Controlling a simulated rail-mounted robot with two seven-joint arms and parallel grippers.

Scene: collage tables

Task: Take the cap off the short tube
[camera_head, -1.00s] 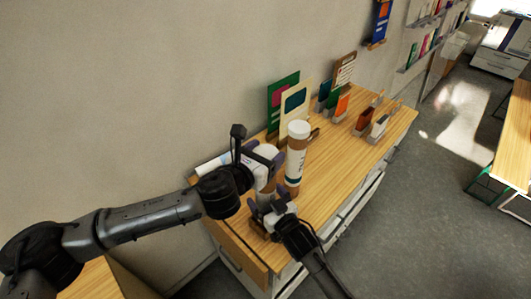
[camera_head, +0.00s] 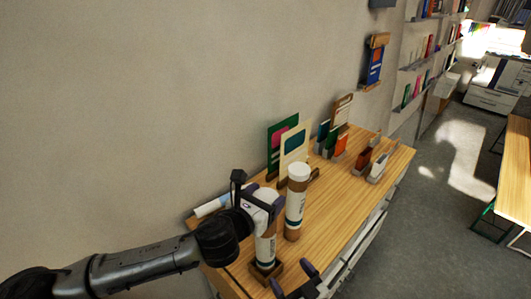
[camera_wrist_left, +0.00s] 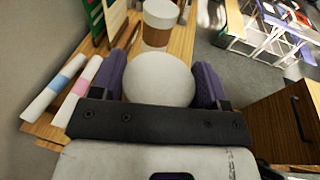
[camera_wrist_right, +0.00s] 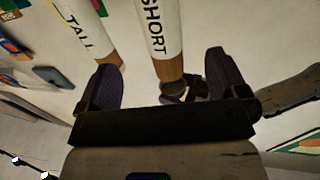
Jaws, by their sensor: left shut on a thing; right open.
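The short tube (camera_head: 265,247) stands upright in a small brown stand (camera_head: 268,270) near the table's front end. In the right wrist view its white label reads SHORT (camera_wrist_right: 157,27). My left gripper (camera_head: 267,207) is shut at the tube's top. In the left wrist view the white round cap (camera_wrist_left: 160,78) sits between its purple fingers. The join between cap and tube is hidden. My right gripper (camera_head: 297,279) is open and empty, low in front of the short tube; in its wrist view the brown lower part shows between and beyond the fingers.
The tall tube (camera_head: 295,213) with a white cap (camera_head: 299,172) stands close behind and right of the short tube. Rolled papers (camera_head: 212,205) lie by the wall. Upright cards (camera_head: 294,143) and small holders (camera_head: 378,168) stand farther back. The tabletop's (camera_head: 335,200) middle is clear.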

